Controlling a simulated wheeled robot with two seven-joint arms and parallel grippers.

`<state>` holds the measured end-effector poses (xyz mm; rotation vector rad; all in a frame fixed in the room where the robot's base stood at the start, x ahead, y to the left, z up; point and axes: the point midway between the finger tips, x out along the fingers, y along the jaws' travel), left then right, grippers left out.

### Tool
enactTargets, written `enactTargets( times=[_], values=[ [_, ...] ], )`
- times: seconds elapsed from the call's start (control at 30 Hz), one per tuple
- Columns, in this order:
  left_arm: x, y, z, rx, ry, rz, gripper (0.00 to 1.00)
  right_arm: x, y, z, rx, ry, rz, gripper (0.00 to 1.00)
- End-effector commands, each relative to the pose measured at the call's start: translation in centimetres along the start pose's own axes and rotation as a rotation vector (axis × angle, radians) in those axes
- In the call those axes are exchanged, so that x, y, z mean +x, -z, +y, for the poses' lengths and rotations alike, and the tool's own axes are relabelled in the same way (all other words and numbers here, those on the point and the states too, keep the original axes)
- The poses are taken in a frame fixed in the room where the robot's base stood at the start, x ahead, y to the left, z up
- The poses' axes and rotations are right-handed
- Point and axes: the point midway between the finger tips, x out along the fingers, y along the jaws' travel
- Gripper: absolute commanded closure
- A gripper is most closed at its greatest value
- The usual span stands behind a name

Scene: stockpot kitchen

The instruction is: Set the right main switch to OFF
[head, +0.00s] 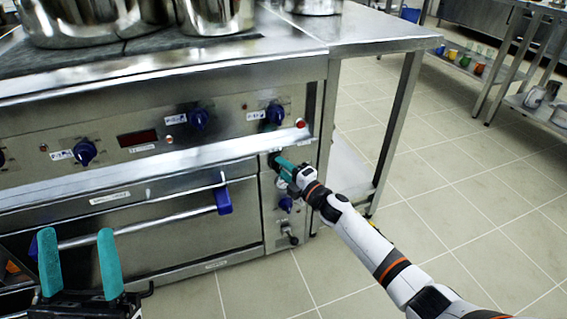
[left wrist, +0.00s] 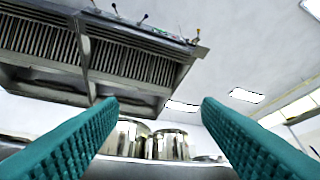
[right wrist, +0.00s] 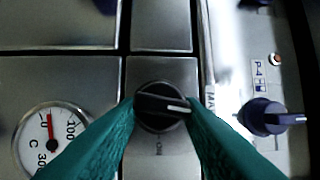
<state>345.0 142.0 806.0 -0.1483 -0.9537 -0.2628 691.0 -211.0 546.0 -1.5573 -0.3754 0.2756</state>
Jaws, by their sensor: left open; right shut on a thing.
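The right main switch is a round black knob (right wrist: 152,98) with a white mark, on a steel panel in the right wrist view. Its white mark points right and slightly down in that view. A small label, hard to read, lies below the knob. My right gripper (right wrist: 162,105) has its teal fingers on both sides of the knob and is shut on it. In the head view my right gripper (head: 275,160) is at the stove's right front panel and hides the switch. My left gripper (head: 78,236) is open and empty, in front of the oven at lower left.
A temperature dial (right wrist: 50,135) and a blue knob (right wrist: 265,117) flank the switch in the right wrist view. The oven handle (head: 150,228) sticks out at left. Steel pots (head: 90,20) stand on top. A steel table (head: 375,35) adjoins at right. Open tiled floor lies right.

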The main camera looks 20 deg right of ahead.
Motion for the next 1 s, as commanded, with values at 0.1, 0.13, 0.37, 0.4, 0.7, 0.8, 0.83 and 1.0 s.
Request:
enactTargets(
  times=[0.1,0.13,0.37,0.4,0.7,0.8,0.83,1.0],
  values=[
    [0.2,2.6,0.4,0.010,-0.006,0.187,0.41,-0.1,0.0,-0.1,-0.066,-0.032,-0.006,0.89],
    [0.1,3.3,0.5,0.013,-0.008,0.227,0.41,-0.1,-0.1,-0.1,-0.081,-0.037,-0.007,0.89],
    [-1.1,6.7,1.0,0.023,-0.017,0.462,0.41,-0.1,-0.1,-0.1,-0.161,-0.069,-0.013,0.89],
    [-1.3,7.0,1.0,0.024,-0.019,0.487,0.41,-0.1,-0.1,-0.1,-0.170,-0.072,-0.014,0.89],
    [-2.0,8.2,1.2,0.027,-0.023,0.569,0.41,-0.1,-0.1,0.1,-0.199,-0.084,-0.016,0.89],
    [-2.1,8.2,1.2,0.027,-0.023,0.571,0.41,-0.1,-0.1,0.1,-0.200,-0.084,-0.016,0.89],
    [-2.1,8.2,1.2,0.027,-0.023,0.571,0.41,-0.1,-0.1,0.1,-0.199,-0.084,-0.016,0.89],
    [-2.1,8.2,1.2,0.027,-0.023,0.570,0.41,-0.1,-0.1,0.1,-0.199,-0.084,-0.016,0.89]
  ],
)
